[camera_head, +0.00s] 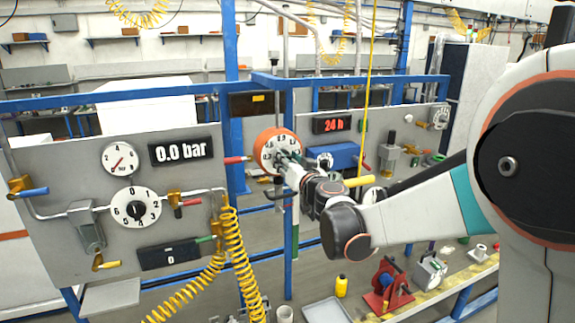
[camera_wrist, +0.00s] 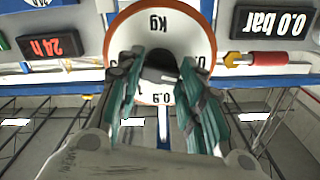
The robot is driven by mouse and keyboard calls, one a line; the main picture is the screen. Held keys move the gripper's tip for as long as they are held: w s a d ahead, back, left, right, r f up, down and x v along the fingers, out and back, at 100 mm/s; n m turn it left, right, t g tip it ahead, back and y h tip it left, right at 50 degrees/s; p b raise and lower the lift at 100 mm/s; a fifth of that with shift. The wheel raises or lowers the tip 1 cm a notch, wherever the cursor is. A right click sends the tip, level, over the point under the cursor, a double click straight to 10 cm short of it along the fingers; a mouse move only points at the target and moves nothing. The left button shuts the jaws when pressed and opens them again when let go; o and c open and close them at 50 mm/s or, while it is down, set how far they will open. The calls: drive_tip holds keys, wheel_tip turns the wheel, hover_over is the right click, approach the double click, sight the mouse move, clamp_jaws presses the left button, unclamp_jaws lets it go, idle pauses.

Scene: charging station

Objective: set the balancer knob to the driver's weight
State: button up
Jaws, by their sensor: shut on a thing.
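The balancer (camera_head: 269,139) is a round orange housing with a white dial face, hanging by the blue post in the head view. In the wrist view its white face (camera_wrist: 131,39) appears upside down, with "kg" and numbers around the rim. A dark round knob (camera_wrist: 159,60) sits in the middle of the face. My gripper (camera_head: 285,160) reaches the dial from the right. In the wrist view its green-padded fingers (camera_wrist: 163,82) stand on both sides of the knob, shut on it. The fingers cover part of the scale, and I cannot read the knob's setting. I cannot pick out the driver for certain.
A left panel (camera_head: 60,225) carries a gauge (camera_head: 121,158), a numbered dial (camera_head: 136,207) and a "0.0 bar" display (camera_head: 181,151). A "24 h" display (camera_head: 332,124) is right of the balancer. Yellow coiled hoses (camera_head: 240,262) hang at the left panel. Blue rails surround the balancer.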

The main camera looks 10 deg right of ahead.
drive_tip(key=m+b, duration=0.5)
drive_tip(key=m, duration=1.8)
drive_tip(key=shift+m, duration=0.3)
idle(0.3)
drive_tip(key=o, duration=1.1)
drive_tip(key=shift+c, duration=0.2)
